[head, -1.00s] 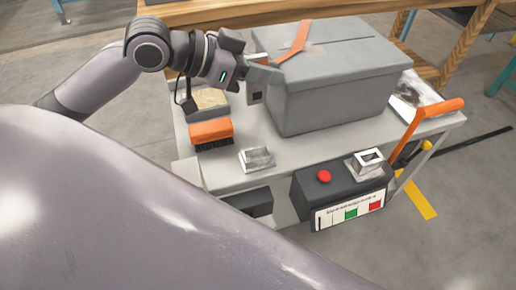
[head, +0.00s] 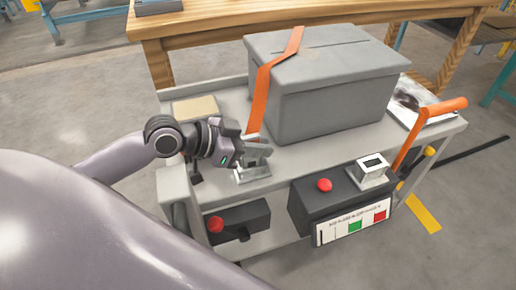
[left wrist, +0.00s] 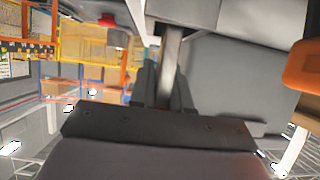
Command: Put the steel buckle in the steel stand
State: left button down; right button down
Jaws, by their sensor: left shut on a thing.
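My left gripper (head: 260,150) is low over the cart top, just above the small steel stand (head: 252,174). In the left wrist view its fingers (left wrist: 165,88) are shut on a narrow steel piece (left wrist: 171,62), which I take to be the steel buckle. In the head view the gripper mostly hides the buckle. Whether it touches the stand I cannot tell. An orange strap (head: 259,100) runs over the grey box's lid and down its side towards the gripper. My right gripper is not in view.
The large grey box (head: 335,105) stands behind and right of the gripper. A black control box (head: 305,205) with a red button (head: 324,185) and a metal block (head: 371,170) is at the front. An orange lever (head: 420,125) rises at the right.

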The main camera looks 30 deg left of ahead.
pick_arm(q)
jog(key=shift+f, duration=0.2)
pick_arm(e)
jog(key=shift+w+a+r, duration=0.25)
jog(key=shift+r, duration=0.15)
pick_arm(q)
jog(key=c, duration=1.1)
grip_release()
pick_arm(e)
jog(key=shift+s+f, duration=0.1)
